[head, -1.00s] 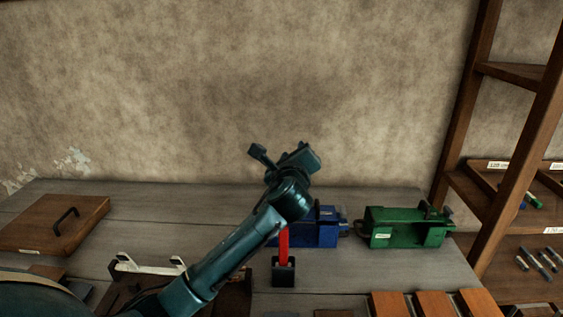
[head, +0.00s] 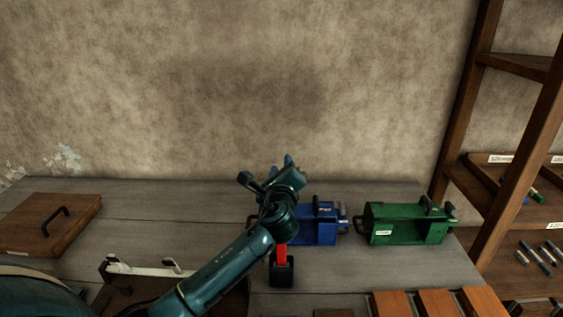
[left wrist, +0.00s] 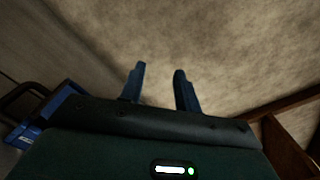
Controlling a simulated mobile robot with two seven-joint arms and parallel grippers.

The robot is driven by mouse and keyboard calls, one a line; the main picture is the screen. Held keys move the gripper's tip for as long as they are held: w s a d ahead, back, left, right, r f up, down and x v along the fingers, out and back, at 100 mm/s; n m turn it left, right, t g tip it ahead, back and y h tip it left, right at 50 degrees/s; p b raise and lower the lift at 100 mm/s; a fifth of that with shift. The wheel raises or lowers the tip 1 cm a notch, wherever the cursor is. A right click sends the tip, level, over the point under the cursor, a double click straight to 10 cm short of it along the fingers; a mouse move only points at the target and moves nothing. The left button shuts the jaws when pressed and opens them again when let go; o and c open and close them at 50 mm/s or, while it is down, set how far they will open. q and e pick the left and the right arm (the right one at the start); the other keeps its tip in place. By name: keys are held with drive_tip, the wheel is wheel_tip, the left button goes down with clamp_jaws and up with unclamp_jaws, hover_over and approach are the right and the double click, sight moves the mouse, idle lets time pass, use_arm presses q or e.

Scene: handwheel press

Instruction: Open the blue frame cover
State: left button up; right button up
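The blue frame (head: 326,232) stands on the bench right of centre in the head view, with my left arm in front of its left part. Dark fittings show on its top and right end. I cannot tell its cover apart or see how it stands. In the left wrist view a blue part (left wrist: 24,137) with a dark loop handle shows at the left edge. My left gripper (head: 290,163) is above and left of the blue frame, apart from it. In the left wrist view its two fingers (left wrist: 159,78) are spread with nothing between them. My right gripper is not in view.
A green frame (head: 408,225) stands right of the blue one. A red handle in a black block (head: 282,273) stands in front. A wooden lid (head: 48,224) lies at left. Orange-brown slats (head: 435,303) are at the front right, and a wooden shelf (head: 530,140) rises at right.

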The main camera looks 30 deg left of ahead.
use_arm(q)
drive_tip(key=shift+x, duration=1.45)
drive_tip(key=shift+c, duration=0.2)
clamp_jaws()
drive_tip(key=shift+o, duration=0.2)
unclamp_jaws()
drive_tip(key=b+v, duration=0.1)
drive_tip(key=v, duration=1.2)
drive_tip(key=shift+s, duration=0.1)
drive_tip(key=shift+c, duration=0.2)
